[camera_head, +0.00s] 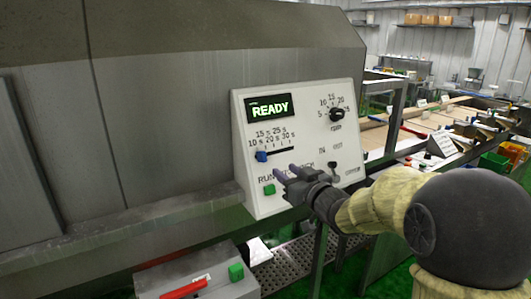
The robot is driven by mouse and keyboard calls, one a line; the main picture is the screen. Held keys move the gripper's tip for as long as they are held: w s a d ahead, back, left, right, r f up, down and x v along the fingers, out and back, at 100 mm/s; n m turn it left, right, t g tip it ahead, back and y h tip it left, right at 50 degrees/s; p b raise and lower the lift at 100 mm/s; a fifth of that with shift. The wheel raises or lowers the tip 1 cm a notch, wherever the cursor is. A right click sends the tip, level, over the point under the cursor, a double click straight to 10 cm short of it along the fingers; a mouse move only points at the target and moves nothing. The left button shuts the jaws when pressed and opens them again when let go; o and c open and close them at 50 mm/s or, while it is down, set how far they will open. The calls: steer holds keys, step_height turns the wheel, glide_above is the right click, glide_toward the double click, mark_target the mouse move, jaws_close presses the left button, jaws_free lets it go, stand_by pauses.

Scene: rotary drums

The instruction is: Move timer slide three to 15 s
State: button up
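A white control panel (300,190) carries a slide scale marked from 10 s to 30 s. A blue slide knob (261,156) sits at the left end of its dark slot, near the 10 s mark. I see only this one slide and cannot read a number three on it. My gripper (284,173) is in front of the panel, below and right of the knob, and apart from it. Its two fingertips point left toward the panel. Their small size hides how far apart they are. My gripper covers part of the lettering under the slot.
A lit READY display (269,108) is above the scale. A black rotary dial (337,115) is at the upper right, and a green button (269,189) at the lower left. A box with a red handle (184,288) stands below. Benches (440,120) are behind at right.

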mark_target(265, 155)
steer(key=p+x, duration=0.4)
steer(key=x, duration=0.6)
steer(key=shift+w+a+r, duration=0.1)
steer(key=shift+w+a, duration=0.1)
steer(key=shift+w+a+p, duration=0.35)
steer(key=shift+w+p, duration=0.05)
steer(key=shift+w, duration=0.1)
jaws_close()
